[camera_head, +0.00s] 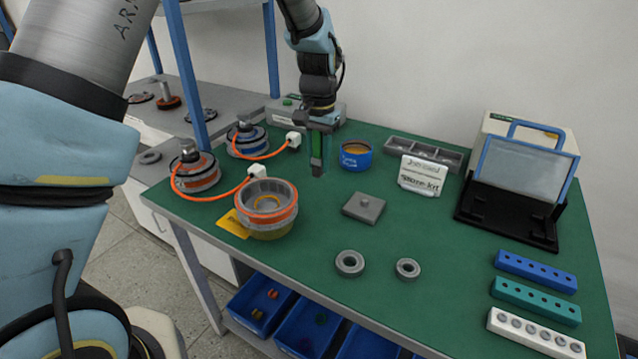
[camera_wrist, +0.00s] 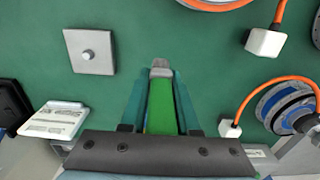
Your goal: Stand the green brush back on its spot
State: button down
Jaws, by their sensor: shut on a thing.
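My gripper (camera_head: 319,165) points down over the back middle of the green table, left of the blue tin. It is shut on the green brush (camera_head: 317,150), which hangs roughly upright between the fingers. In the wrist view the green brush (camera_wrist: 160,110) lies between the two teal fingers of my gripper (camera_wrist: 160,90), its grey end showing just past them. I cannot tell whether that end touches the table. A grey square plate with a small knob (camera_head: 356,212) lies in front and to the right; no marked brush spot is clear.
A blue tin (camera_head: 356,163) stands close to the right of my gripper. Hub motors with orange cables (camera_head: 196,180) and a stator ring (camera_head: 266,226) are to the left. A white card (camera_head: 420,176) and grey tray (camera_head: 449,157) stand right.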

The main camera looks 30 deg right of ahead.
aim_at(319, 134)
jog(key=shift+f+p, duration=0.5)
jog(key=shift+f, duration=2.35)
jog(key=shift+f, duration=0.15)
jog(key=c, duration=0.7)
grip_release()
jog(key=shift+o, duration=0.2)
notch_tip(319, 134, up, 12)
jog(key=b, duration=0.2)
jog(key=shift+b, duration=0.35)
